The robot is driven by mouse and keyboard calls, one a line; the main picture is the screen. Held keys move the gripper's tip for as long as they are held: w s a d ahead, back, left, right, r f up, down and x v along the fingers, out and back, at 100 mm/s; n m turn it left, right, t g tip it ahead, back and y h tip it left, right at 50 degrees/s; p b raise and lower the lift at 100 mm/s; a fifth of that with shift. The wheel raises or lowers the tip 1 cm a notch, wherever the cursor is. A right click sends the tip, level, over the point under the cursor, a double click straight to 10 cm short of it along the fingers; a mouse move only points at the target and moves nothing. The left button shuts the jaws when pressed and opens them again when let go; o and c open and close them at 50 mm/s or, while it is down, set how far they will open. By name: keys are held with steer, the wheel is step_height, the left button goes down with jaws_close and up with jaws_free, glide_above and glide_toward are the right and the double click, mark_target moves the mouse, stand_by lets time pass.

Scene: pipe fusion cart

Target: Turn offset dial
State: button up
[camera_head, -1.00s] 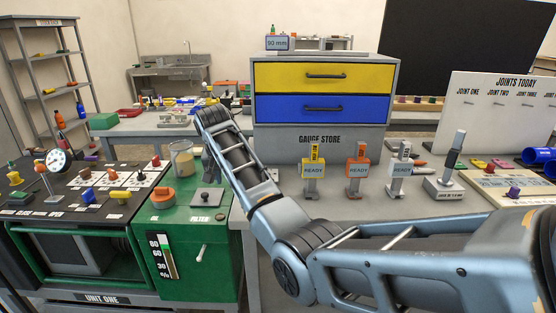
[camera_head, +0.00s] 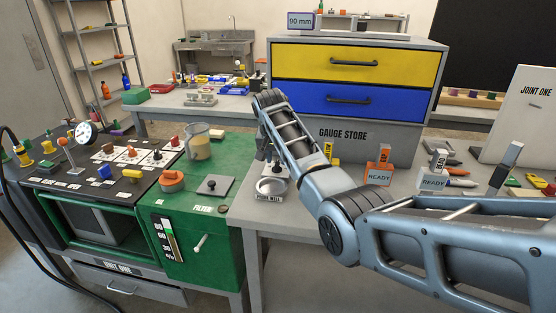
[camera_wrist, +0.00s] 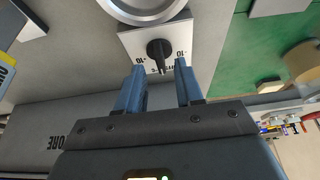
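The offset dial (camera_wrist: 160,48) is a black knob with a pointer on a pale plate marked with tens on both sides. It shows in the wrist view, just beyond my fingertips. The plate belongs to a small device with a round silver pan (camera_head: 271,186) at the bench's left edge in the head view. My gripper (camera_wrist: 160,72) is open, with its two blue fingers on either side of the space in front of the knob. I cannot tell whether they touch it. In the head view my arm mostly hides the gripper and the knob.
The green cabinet (camera_head: 225,245) stands left of the bench, with a jug (camera_head: 198,142) and an orange knob (camera_head: 172,178) on top. The gauge store (camera_head: 390,140) rises behind my arm. Tagged gauges (camera_head: 379,168) stand on the bench to the right.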

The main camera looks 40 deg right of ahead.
steer(key=shift+x, duration=1.1)
steer(key=shift+c, duration=0.5)
jaws_close()
